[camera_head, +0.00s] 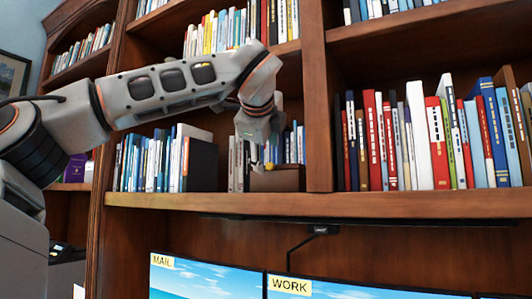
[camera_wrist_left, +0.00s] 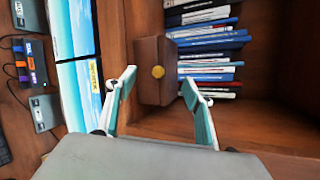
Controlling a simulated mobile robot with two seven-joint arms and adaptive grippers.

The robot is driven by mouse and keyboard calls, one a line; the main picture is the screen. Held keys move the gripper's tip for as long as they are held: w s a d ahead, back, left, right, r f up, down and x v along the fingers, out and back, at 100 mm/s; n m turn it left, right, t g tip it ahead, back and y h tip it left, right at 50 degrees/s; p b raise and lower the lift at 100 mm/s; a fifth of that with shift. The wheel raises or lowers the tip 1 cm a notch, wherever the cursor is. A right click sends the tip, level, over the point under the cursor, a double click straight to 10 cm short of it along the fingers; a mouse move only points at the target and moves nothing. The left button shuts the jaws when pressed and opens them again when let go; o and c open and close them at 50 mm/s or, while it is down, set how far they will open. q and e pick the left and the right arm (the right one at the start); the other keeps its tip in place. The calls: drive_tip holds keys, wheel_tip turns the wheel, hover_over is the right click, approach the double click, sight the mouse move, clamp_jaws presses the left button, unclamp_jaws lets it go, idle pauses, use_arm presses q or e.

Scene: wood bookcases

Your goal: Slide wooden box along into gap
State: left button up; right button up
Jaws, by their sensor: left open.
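The wooden box (camera_head: 278,180) is a small brown box on the middle shelf, just left of an upright divider, with books behind it. In the left wrist view the box (camera_wrist_left: 150,50) has a round yellow knob on its face. My left gripper (camera_head: 262,166) is at the box's front in the head view. In the wrist view my left gripper's fingers (camera_wrist_left: 157,82) are spread, one to each side of the knob, with nothing held. Whether they touch the box I cannot tell. My right gripper is not in view.
Books (camera_wrist_left: 212,50) stand beside the box in the wrist view, with bare shelf (camera_wrist_left: 260,115) past them. The upright divider (camera_head: 316,110) bounds the compartment on the right. Monitors (camera_head: 205,278) stand below the shelf. More books (camera_head: 440,140) fill the right compartment.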

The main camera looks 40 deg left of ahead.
sight(268, 164)
use_arm(q)
drive_tip(key=x, duration=0.7)
drive_tip(key=shift+w+a+f, duration=0.15)
drive_tip(key=shift+w, duration=0.05)
